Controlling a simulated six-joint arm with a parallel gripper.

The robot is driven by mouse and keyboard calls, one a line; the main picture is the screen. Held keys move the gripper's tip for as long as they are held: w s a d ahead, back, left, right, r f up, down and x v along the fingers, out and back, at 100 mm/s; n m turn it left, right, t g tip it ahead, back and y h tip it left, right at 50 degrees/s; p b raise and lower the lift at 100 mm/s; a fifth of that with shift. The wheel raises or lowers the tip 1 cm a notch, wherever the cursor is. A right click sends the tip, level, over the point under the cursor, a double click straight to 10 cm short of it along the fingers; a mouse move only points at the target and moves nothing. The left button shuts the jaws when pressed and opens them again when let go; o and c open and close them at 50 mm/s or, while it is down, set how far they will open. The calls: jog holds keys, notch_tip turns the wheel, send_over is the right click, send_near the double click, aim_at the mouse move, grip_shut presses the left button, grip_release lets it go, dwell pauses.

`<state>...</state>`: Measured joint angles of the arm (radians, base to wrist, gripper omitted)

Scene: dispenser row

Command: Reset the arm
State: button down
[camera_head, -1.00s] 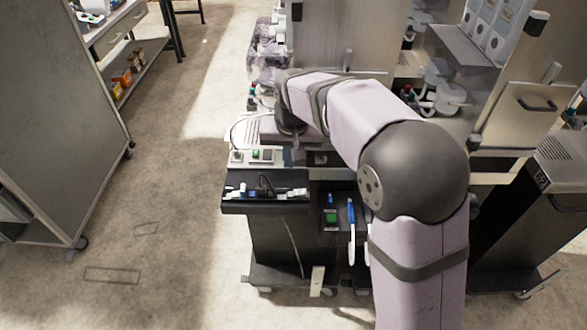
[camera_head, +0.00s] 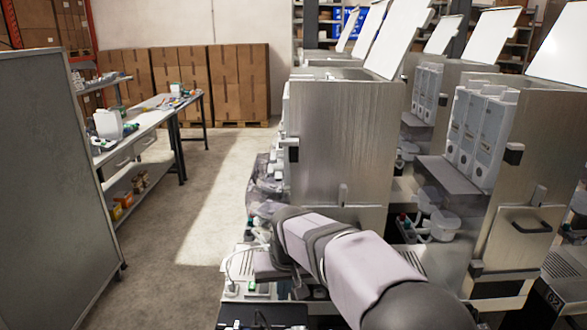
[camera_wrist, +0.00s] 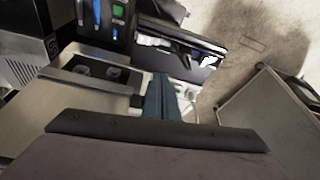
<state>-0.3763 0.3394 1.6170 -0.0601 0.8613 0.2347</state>
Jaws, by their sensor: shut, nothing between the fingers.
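My arm reaches forward from the bottom right of the head view, bent down at its far end beside the nearest steel dispenser cabinet (camera_head: 340,140). The fingers are hidden behind the arm in that view. In the wrist view my gripper (camera_wrist: 160,97) shows as dark blue-grey fingers, closed together with nothing between them. The fingers point toward the black tray (camera_wrist: 185,45) with white items, which lies beyond them in the picture. I cannot tell the gap between them.
A grey panel (camera_head: 50,190) stands at the left. A workbench (camera_head: 150,120) and stacked cardboard boxes (camera_head: 190,80) are farther back. More dispensers (camera_head: 510,170) stand at the right. Open floor (camera_head: 205,190) lies between the panel and the dispenser row.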

jog(key=s+d+f+n+g, duration=0.25)
jog(key=s+d+f, duration=0.25)
jog(key=s+f, duration=0.7)
jog(key=s+d+r+m+g, duration=0.1)
jog(key=s+d+m, duration=0.3)
jog(key=s+d, duration=0.8)
jog(key=shift+s+d+r+h, duration=0.2)
jog(key=shift+s+d+h, duration=0.15)
jog(key=shift+s, duration=0.4)
